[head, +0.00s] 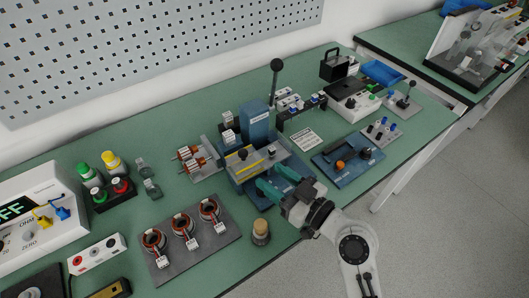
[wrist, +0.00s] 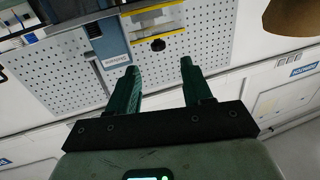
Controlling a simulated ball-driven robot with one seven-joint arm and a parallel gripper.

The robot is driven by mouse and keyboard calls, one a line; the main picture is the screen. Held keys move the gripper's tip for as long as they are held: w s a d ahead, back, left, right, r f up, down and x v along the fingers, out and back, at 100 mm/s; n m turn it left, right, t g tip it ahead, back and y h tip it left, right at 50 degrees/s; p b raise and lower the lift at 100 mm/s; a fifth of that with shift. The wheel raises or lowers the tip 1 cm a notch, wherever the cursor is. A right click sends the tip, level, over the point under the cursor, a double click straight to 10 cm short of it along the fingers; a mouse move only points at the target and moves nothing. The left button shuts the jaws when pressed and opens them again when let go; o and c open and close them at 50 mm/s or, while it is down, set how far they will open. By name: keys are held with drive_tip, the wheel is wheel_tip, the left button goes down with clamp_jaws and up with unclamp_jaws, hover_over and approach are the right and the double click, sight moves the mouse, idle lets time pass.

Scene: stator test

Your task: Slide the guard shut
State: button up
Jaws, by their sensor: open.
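The guard (head: 243,160) is a clear panel with yellow edges on the front of the blue press-like machine (head: 258,125) in the middle of the bench. In the wrist view the guard (wrist: 155,24) is at the top, with a black knob (wrist: 158,45) at its lower edge. My gripper (head: 277,181) is just in front of the machine, its teal fingers apart. In the wrist view my gripper (wrist: 159,66) is open and empty, and the knob appears above the gap between the fingertips. I cannot tell how far the guard is open.
A grey plate with several wound stators (head: 184,232) lies left of my arm, and a cork-coloured cylinder (head: 261,232) stands near the front edge. A blue fixture (head: 347,160) is to the right. Copper-wound parts (head: 194,158) sit left of the machine. A lever with a black ball (head: 276,66) rises behind.

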sight(247, 156)
drive_tip(key=p+x, duration=0.3)
drive_tip(key=x, duration=0.7)
drive_tip(key=shift+w+a+r, duration=0.1)
drive_tip(key=shift+w+r, duration=0.05)
drive_tip(key=shift+w, duration=0.2)
clamp_jaws()
